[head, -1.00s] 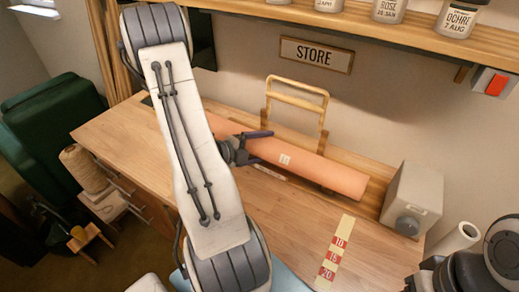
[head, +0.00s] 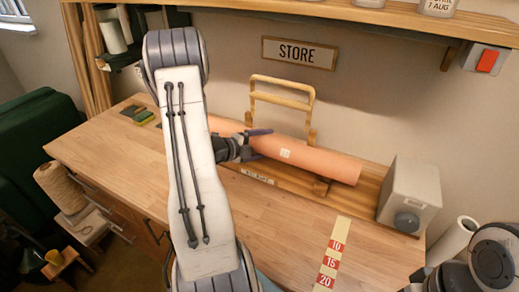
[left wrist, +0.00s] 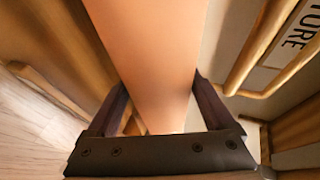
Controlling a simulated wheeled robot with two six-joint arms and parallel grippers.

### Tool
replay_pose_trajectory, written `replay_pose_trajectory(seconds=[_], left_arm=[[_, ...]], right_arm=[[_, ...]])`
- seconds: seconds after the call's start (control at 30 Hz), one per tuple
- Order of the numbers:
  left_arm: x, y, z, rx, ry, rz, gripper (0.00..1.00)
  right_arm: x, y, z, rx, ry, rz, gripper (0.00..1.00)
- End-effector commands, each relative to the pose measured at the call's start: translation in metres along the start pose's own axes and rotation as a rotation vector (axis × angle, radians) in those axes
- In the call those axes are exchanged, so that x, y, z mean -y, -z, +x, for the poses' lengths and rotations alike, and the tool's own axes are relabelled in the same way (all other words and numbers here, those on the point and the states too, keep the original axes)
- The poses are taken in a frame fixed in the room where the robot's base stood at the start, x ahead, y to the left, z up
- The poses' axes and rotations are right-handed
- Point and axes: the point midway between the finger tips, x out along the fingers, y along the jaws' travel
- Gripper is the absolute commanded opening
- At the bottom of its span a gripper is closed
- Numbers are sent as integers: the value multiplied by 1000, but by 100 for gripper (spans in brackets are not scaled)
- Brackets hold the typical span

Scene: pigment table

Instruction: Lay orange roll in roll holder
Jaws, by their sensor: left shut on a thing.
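The orange roll (head: 318,161) is a long cylinder with a small white label, lying level along the back of the table. My left gripper (head: 258,144) is shut around it, left of the label; in the left wrist view the roll (left wrist: 150,50) passes between both fingers (left wrist: 160,105). The roll holder (head: 257,177) seems to be the wooden base with a small plate under the roll. A dark support (head: 321,187) shows below the roll's right part; I cannot tell whether they touch.
A wooden frame (head: 282,97) stands behind the roll. A grey box (head: 409,190) stands close to its right end. A marked strip (head: 334,255) lies at the front right, near a white roll (head: 452,243). A shelf overhangs the back. The tabletop in front is mostly clear.

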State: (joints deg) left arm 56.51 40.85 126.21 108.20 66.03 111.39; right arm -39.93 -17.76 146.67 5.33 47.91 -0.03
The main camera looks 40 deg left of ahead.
Motion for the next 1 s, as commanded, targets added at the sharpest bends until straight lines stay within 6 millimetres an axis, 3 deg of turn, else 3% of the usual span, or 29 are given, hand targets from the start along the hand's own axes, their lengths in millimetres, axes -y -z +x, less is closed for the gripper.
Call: replay_pose_trajectory(seconds=[0.23,0.5,0.9,0.93,0.97,1.0], left_arm=[[-14,-10,25,0,3,1,20],[-30,-13,30,0,4,0,20],[-32,-13,31,0,4,1,20],[-32,-13,31,0,4,1,90],[-32,-13,31,0,4,1,100],[-32,-13,31,0,4,1,100]], right_arm=[[-2,-1,26,0,0,0,50],[-2,-2,35,0,0,0,50],[-3,-2,36,0,0,0,50],[-3,-2,36,0,0,0,50],[-3,-2,36,0,0,0,50],[-3,-2,36,0,0,0,50]])
